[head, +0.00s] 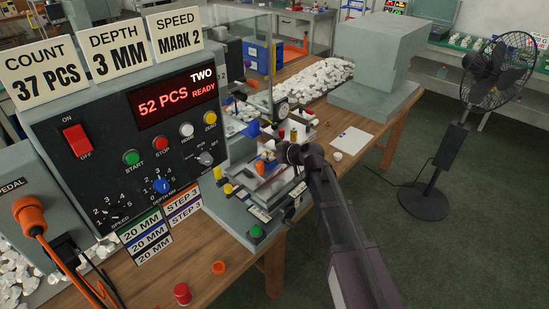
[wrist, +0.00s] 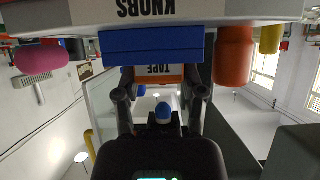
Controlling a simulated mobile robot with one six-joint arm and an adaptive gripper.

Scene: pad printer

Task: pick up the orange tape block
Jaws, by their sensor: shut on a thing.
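The orange tape block (wrist: 158,78), with a white label reading TAPE, shows in the wrist view between the two fingers of my gripper (wrist: 159,92). My gripper is shut on it. A blue block (wrist: 155,47) lies right beside it in this view and hides part of it. In the head view my gripper (head: 280,152) is at the front of the printer's work area. The orange block is small and partly hidden there, so I cannot tell whether it touches its support.
A label reading KNOBS (wrist: 146,8), an orange cylinder (wrist: 234,55) and a yellow one (wrist: 270,38) are close by in the wrist view. The control box (head: 135,135) stands left of my arm. A white card (head: 352,139) lies on the wooden table; a fan (head: 490,80) stands right.

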